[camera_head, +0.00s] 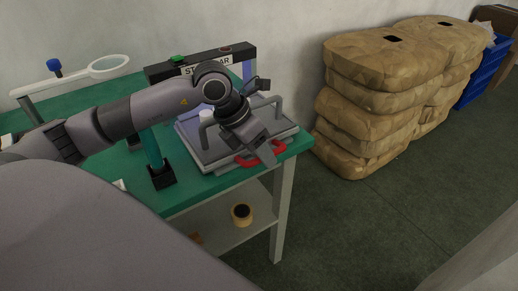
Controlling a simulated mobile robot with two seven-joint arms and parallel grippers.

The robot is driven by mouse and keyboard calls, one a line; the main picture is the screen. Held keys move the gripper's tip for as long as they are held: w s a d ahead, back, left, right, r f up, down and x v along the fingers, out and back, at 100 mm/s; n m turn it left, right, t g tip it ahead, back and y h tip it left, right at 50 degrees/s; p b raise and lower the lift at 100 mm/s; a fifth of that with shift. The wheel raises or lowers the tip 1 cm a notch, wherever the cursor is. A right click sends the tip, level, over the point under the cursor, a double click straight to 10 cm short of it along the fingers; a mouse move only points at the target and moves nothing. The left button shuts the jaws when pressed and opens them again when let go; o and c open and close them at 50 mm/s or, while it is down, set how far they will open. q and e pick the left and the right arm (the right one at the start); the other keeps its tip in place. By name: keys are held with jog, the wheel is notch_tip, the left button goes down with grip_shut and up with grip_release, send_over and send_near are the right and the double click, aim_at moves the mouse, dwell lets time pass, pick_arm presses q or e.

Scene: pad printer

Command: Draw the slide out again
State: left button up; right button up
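The slide, a light grey flat plate (207,157) with a red handle (247,161) at its front edge, sits on the green table. A grey bar frame (279,106) and a white cylinder (206,117) stand over the plate. My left gripper (265,155) reaches down over the plate's front, its fingers at the red handle. The fingers hide part of the handle, and I cannot tell whether they are closed on it. My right gripper is out of view.
A black bar with a green button (178,59) is behind. A tape roll (242,214) lies on the lower shelf. Stacked brown sacks (365,105) stand right; the floor before them is clear.

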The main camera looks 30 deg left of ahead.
pick_arm(q)
jog(key=shift+a, duration=0.1)
jog(key=shift+a+r, duration=0.15)
jog(key=shift+r, duration=0.1)
jog(key=v, duration=0.6)
jog(key=shift+s+r, duration=0.15)
jog(key=shift+r, duration=0.15)
jog(key=shift+s, duration=0.1)
